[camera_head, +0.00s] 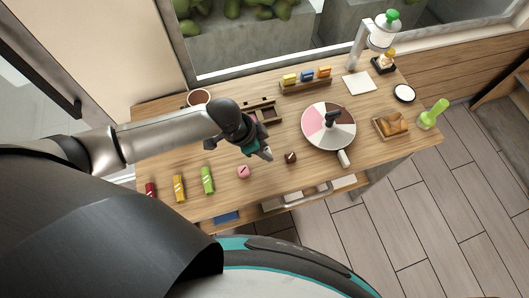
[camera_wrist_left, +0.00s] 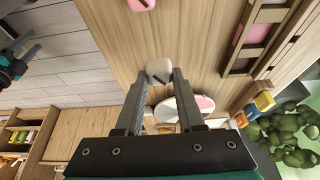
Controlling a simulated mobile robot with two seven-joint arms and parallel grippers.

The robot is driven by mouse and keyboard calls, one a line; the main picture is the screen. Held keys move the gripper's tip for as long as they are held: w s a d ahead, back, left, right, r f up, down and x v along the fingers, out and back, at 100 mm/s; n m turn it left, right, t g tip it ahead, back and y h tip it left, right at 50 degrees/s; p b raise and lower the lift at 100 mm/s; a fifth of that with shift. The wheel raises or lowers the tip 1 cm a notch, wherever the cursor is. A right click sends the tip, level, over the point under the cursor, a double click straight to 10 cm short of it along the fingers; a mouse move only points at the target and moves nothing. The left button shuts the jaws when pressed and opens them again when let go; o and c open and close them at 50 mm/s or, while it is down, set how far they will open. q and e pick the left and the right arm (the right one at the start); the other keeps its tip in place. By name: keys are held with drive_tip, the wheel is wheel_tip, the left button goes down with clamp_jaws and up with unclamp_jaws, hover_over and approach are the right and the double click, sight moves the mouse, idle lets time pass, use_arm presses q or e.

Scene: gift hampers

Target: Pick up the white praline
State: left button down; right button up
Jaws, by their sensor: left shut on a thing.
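The white praline (camera_wrist_left: 160,71), a pale rounded block with a dark stripe on top, is between the fingertips of my left gripper (camera_wrist_left: 160,80) in the left wrist view. The gripper is shut on it. In the head view my left gripper (camera_head: 264,153) is over the front middle of the wooden table, and the praline is hard to make out there. A dark and teal part at the left edge of the wrist view looks like my right gripper (camera_wrist_left: 28,48); its jaws are unclear.
A pink praline (camera_head: 243,172) and a brown praline (camera_head: 291,157) lie close by on the table (camera_head: 220,195). A divided box (camera_head: 268,115) is behind the gripper. A round sectioned turntable (camera_head: 343,137) stands to the right. Colored bars (camera_head: 208,180) lie left.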

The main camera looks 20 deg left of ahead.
use_arm(q)
wheel_tip(320, 180, up, 14)
drive_tip(key=p, duration=0.1)
drive_tip(key=shift+r, duration=0.25)
drive_tip(key=c, duration=1.2)
unclamp_jaws()
clamp_jaws()
drive_tip(key=w+a+f+n+y+b, duration=0.1)
drive_tip(key=w+a+f+n+b, duration=0.2)
drive_tip(key=a, duration=0.6)
drive_tip(key=w+a+f+n+t+b, duration=0.1)
drive_tip(key=w+a+f+n+b, duration=0.2)
drive_tip(key=w+a, duration=0.4)
drive_tip(key=w+a+f+n+t+y+b, duration=0.1)
drive_tip(key=w+a+f+n+b, duration=0.2)
drive_tip(key=a, duration=0.8)
drive_tip(key=shift+w+a+f+y+b, duration=0.1)
drive_tip(key=shift+w+f+b, duration=0.2)
drive_tip(key=shift+f+b, duration=0.2)
drive_tip(key=shift+w+d+f+y+b, duration=0.1)
drive_tip(key=shift+w+f+b, duration=0.2)
drive_tip(key=shift+f+b, duration=0.15)
drive_tip(key=shift+w+a+f+y+b, duration=0.1)
drive_tip(key=shift+w+f+b, duration=0.25)
drive_tip(key=shift+f, duration=0.2)
wheel_tip(320, 180, down, 6)
drive_tip(key=b, duration=0.6)
drive_tip(key=shift+r, duration=0.2)
